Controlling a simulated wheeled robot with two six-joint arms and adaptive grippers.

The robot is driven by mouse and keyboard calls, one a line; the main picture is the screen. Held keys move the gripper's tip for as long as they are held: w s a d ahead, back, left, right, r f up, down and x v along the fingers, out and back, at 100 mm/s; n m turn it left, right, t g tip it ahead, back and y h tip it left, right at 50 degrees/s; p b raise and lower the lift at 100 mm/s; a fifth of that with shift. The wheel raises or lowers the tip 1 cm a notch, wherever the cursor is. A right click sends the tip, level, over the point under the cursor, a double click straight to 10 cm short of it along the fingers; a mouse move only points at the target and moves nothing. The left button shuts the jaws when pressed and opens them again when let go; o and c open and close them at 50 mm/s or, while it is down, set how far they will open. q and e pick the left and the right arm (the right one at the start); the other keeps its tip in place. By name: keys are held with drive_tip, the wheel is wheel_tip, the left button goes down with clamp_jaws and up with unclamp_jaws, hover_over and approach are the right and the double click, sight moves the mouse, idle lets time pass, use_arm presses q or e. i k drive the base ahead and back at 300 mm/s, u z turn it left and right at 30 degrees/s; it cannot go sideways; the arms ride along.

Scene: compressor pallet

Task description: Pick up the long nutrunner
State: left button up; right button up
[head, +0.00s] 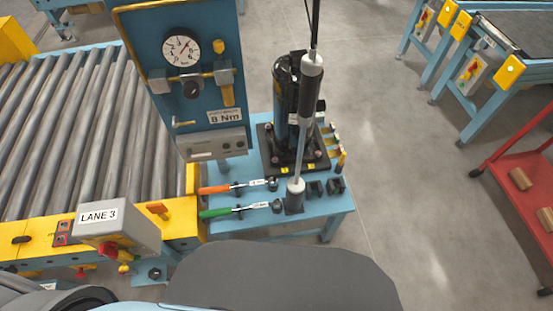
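The long nutrunner (303,135) is a slim tool with a grey shaft, a black grip and a light grey collar near its top. It stands nearly upright at the front of the small blue table (330,206), its foot in or on a dark holder (294,204). A dark cable or rod runs up from its top and out of the picture. It partly hides the black cylindrical device behind it (285,95). Neither of my grippers is in view, and nothing is seen holding the nutrunner.
Orange-handled (214,190) and green-handled (215,212) wrenches lie left of the nutrunner; black sockets (335,186) sit to its right. A blue gauge panel (160,50) rises behind left. The roller conveyor (70,130) is left, a red cart (520,180) right. Floor between is clear.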

sight(311, 63)
drive_tip(key=z, duration=2.7)
drive_tip(key=i, duration=1.9)
drive_tip(key=u, duration=3.15)
